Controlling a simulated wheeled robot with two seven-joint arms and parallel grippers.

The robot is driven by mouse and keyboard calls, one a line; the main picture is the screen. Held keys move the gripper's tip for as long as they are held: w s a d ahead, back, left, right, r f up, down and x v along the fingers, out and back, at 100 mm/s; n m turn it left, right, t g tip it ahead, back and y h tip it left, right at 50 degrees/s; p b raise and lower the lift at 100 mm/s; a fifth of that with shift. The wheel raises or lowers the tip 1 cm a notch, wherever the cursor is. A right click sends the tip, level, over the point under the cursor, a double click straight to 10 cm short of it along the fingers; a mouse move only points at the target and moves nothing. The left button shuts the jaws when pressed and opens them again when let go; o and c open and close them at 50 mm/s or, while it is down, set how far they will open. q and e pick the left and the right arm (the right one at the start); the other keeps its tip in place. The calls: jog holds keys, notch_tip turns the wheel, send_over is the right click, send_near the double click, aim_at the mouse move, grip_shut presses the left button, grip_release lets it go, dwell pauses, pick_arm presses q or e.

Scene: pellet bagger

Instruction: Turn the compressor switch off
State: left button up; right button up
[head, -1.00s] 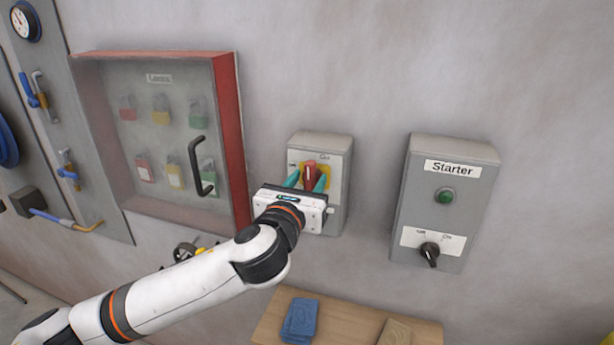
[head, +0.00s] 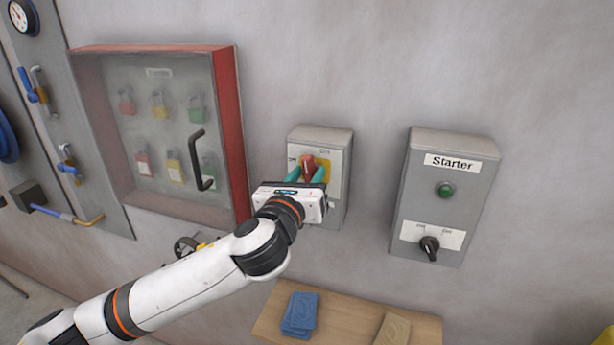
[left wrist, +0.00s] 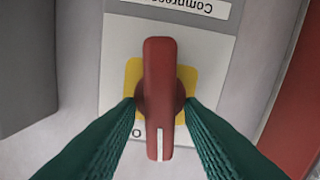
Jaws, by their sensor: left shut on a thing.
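The compressor switch is a red handle (head: 308,164) on a yellow plate, mounted on a grey wall box (head: 334,200). My left gripper (head: 306,175) is in front of the box, with its green fingers on both sides of the handle. In the left wrist view the fingers touch the red handle (left wrist: 159,80) and its yellow plate (left wrist: 133,75) shows behind. A white line marks the handle's lower end there, near an O. Part of a "Compress..." label shows upside down above it. The hand hides the box's lower left. My right gripper is not in view.
A red-framed lock cabinet (head: 229,120) with a black handle (head: 199,160) is close on the left. The Starter box (head: 444,200) is on the right. A wooden shelf (head: 345,328) with blue cloths (head: 300,315) is below. The wall between the boxes is bare.

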pick_arm(q)
jog(key=n, duration=0.4)
jog(key=shift+a+f+n, duration=0.1)
jog(key=shift+n, duration=0.2)
jog(key=n, duration=0.3)
jog(key=shift+w+a+f+n, duration=0.1)
jog(key=shift+n, duration=0.3)
jog(key=n, duration=0.4)
jog(key=shift+a+f, duration=0.1)
jog(key=shift+f+n+p, duration=0.15)
jog(key=shift+n+p, duration=0.15)
jog(key=shift+n, duration=1.5)
jog(key=o, duration=0.6)
